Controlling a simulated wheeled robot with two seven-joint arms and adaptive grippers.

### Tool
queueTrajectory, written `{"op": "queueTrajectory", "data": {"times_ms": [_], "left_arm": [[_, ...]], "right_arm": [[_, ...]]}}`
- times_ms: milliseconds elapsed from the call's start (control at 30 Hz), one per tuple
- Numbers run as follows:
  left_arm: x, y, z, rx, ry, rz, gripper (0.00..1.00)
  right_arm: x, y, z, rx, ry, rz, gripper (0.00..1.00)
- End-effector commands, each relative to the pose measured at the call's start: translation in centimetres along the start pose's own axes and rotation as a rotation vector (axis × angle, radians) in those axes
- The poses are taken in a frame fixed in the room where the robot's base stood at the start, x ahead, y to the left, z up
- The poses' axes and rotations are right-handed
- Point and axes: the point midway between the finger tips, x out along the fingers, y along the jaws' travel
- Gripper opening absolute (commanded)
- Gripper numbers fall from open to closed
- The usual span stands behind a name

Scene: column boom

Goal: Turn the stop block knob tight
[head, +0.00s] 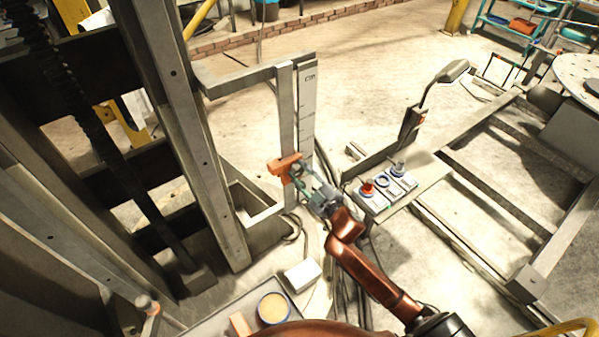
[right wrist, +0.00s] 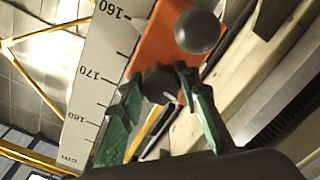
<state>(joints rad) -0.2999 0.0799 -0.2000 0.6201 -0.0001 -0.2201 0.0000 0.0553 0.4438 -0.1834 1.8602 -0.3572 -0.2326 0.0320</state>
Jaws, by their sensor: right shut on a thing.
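The orange stop block (head: 284,163) sits on an upright post with a scale (head: 307,100) in the head view. In the right wrist view the stop block (right wrist: 150,45) lies against the scale (right wrist: 95,75), near the marks 160 and 170. A grey ball (right wrist: 197,31) stands out from its face. Below the ball is the dark knob (right wrist: 158,84). My right gripper (head: 300,178), with green fingers, is at the block. In the right wrist view the right gripper (right wrist: 157,92) is shut on the knob, one finger on each side. My left gripper is not in view.
A control box (head: 372,203) with a red button stands right of my right gripper. A tall steel column (head: 180,120) rises at the left. A tray (head: 205,326) with a round tin (head: 273,309) lies at the bottom. Cables hang below the post. Open floor lies behind.

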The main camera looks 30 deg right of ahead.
Motion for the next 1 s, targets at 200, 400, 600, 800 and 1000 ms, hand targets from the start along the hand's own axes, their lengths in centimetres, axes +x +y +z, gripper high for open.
{"op": "queueTrajectory", "data": {"times_ms": [200,400,600,800,1000], "left_arm": [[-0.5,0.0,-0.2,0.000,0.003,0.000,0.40],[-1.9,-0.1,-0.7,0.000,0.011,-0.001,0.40],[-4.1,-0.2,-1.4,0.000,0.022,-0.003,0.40],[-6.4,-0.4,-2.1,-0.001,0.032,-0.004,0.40],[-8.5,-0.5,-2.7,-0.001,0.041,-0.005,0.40]], "right_arm": [[0.0,0.1,-0.1,0.030,0.000,0.000,0.06],[0.0,0.2,-0.3,0.128,0.000,0.002,0.06],[0.0,0.3,-0.5,0.293,0.000,0.002,0.06],[0.0,0.3,-0.5,0.483,0.001,0.002,0.06],[0.0,0.3,-0.5,0.673,0.001,0.002,0.06]]}}
